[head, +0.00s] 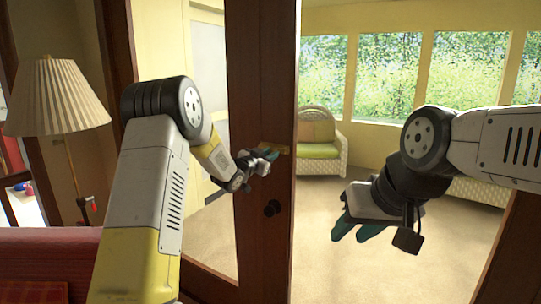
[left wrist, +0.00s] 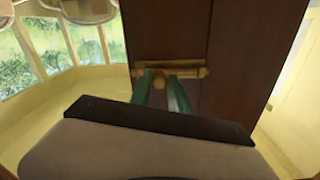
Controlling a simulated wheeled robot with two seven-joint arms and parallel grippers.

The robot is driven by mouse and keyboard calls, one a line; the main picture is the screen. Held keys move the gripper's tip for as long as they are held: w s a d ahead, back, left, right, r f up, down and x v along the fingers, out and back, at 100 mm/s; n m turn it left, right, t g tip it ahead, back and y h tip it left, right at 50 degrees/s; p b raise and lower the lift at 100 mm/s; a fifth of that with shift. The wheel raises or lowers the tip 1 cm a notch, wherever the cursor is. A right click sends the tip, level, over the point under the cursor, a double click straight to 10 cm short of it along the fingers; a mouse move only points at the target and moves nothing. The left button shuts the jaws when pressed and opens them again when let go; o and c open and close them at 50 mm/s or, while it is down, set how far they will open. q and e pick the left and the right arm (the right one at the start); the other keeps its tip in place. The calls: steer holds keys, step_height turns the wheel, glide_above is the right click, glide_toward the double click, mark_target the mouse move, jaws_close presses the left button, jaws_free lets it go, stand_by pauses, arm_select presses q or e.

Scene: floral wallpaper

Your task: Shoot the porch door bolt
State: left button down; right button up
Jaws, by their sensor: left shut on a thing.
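The brown wooden porch door (head: 259,80) stands in the middle of the head view, its edge beside an open gap. A brass bolt (head: 282,149) is mounted on it near that edge, above a dark door knob (head: 272,208). My left gripper (head: 270,155) is at the bolt. In the left wrist view the brass bolt (left wrist: 190,72) lies across the door, and the green fingers of my left gripper (left wrist: 162,86) close on its small round knob (left wrist: 159,80). The fingers partly hide the knob. My right gripper (head: 352,237) hangs in the doorway, fingers slightly apart and empty.
A pleated lamp (head: 57,98) and a red piece of furniture (head: 45,258) stand at the left. Beyond the doorway are a wicker seat with green cushions (head: 322,145) and windows. The sunroom floor (head: 340,275) is clear around my right gripper.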

arm_select(q)
steer(key=shift+w+a, duration=0.5)
steer(key=shift+a, duration=0.4)
steer(key=shift+w+a, duration=0.5)
steer(key=shift+a, duration=0.4)
steer(key=c, duration=1.2)
jaws_free()
steer(key=shift+a, duration=0.15)
steer(key=v, duration=0.7)
steer(key=shift+s, duration=0.4)
